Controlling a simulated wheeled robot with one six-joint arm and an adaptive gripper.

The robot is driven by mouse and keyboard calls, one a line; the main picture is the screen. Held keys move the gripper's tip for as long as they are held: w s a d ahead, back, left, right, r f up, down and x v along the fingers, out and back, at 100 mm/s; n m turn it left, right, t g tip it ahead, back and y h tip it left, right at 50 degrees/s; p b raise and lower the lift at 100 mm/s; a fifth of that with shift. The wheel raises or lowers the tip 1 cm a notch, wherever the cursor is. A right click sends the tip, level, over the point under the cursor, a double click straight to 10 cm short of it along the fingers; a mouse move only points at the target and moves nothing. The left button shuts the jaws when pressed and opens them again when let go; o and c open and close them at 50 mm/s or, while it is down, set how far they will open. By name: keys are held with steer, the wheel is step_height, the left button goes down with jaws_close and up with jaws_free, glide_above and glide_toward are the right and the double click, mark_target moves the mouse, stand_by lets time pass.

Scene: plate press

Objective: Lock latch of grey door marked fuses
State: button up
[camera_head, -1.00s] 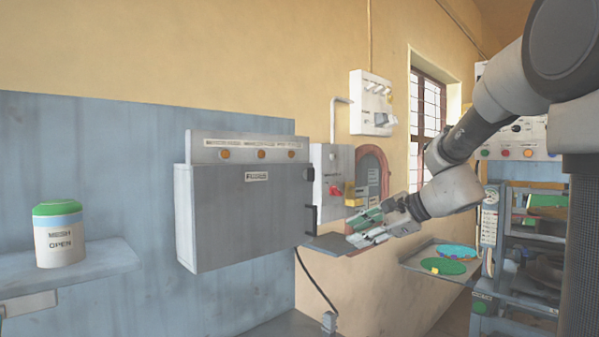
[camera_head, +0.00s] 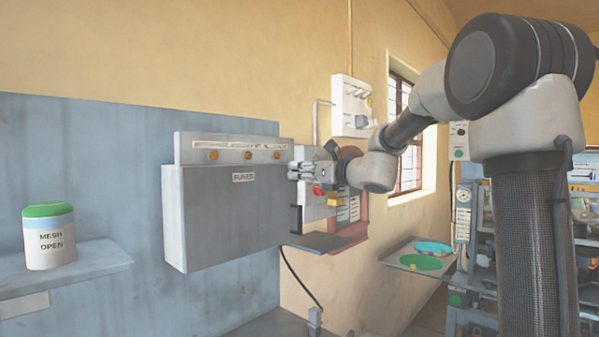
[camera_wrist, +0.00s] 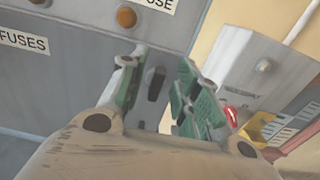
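The grey door (camera_head: 225,215) marked FUSES is the front of a grey wall box and looks closed. Its label also shows at the left of the wrist view (camera_wrist: 24,41). The small black latch (camera_wrist: 157,84) is on the door near its right edge. It appears between the two green-padded fingers of my gripper (camera_wrist: 160,72), with gaps on both sides. The fingers are open and hold nothing. In the head view, my gripper (camera_head: 301,171) is at the upper right of the door and hides the latch. A black handle (camera_head: 296,217) is lower on the right edge.
A panel with orange lamps (camera_head: 230,149) runs above the door. Right of it, a switch box (camera_wrist: 265,65) with a red lever (camera_wrist: 231,115) stands close to my fingers. A dark shelf (camera_head: 322,242) juts out below.

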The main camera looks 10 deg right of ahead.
steer(key=shift+w+a, duration=0.25)
steer(key=shift+w, duration=0.1)
jaws_close()
